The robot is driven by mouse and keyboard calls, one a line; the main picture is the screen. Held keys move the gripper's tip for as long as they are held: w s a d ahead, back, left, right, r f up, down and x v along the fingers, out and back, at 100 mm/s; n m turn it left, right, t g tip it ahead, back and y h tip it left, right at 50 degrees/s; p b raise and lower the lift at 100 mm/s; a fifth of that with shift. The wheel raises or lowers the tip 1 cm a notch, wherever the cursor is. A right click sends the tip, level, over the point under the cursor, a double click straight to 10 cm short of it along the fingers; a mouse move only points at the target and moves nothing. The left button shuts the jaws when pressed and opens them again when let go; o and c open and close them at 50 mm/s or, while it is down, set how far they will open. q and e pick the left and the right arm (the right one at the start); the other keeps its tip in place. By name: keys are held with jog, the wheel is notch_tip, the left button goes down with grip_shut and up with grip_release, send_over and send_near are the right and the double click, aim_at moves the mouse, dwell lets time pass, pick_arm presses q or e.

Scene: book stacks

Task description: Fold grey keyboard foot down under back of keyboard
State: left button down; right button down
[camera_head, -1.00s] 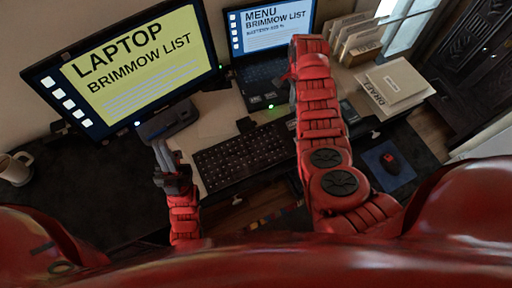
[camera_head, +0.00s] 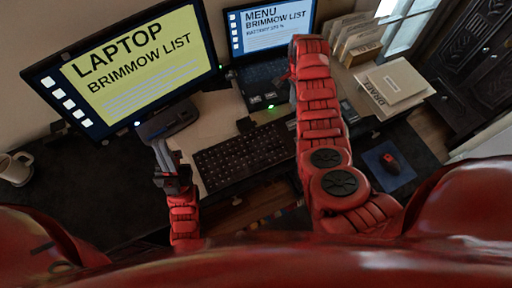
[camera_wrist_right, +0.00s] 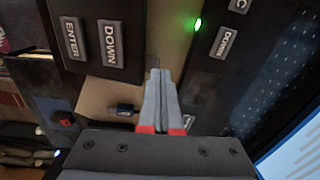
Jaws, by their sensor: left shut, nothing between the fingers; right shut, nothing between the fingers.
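The black keyboard (camera_head: 245,157) lies near the desk's front edge, below the laptop. In the right wrist view a corner of it with ENTER and DOWN keys (camera_wrist_right: 95,42) fills the upper left. I cannot make out a grey foot for certain. A small dark piece (camera_wrist_right: 122,110) sits beyond the keyboard's end in that view; I cannot tell what it is. My right gripper (camera_wrist_right: 160,76) is shut and empty, over the gap between keyboard and laptop. In the head view my arm hides it. My left gripper (camera_head: 162,150) is shut and empty, left of the keyboard.
The laptop (camera_head: 262,85) stands behind the keyboard and a large monitor (camera_head: 130,70) to the left. A white mug (camera_head: 16,170), a mouse (camera_head: 390,162) on a blue pad and papers (camera_head: 395,82) lie further out.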

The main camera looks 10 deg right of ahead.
jog(key=shift+s+f+b, duration=0.15)
jog(key=shift+f+b, duration=0.75)
jog(key=shift+f, duration=1.05)
dwell(0.7)
jog(key=shift+w+a+b, duration=0.25)
jog(key=shift+w+b, duration=0.45)
jog(key=shift+b, duration=0.65)
notch_tip(320, 180, up, 10)
jog(key=p, duration=0.7)
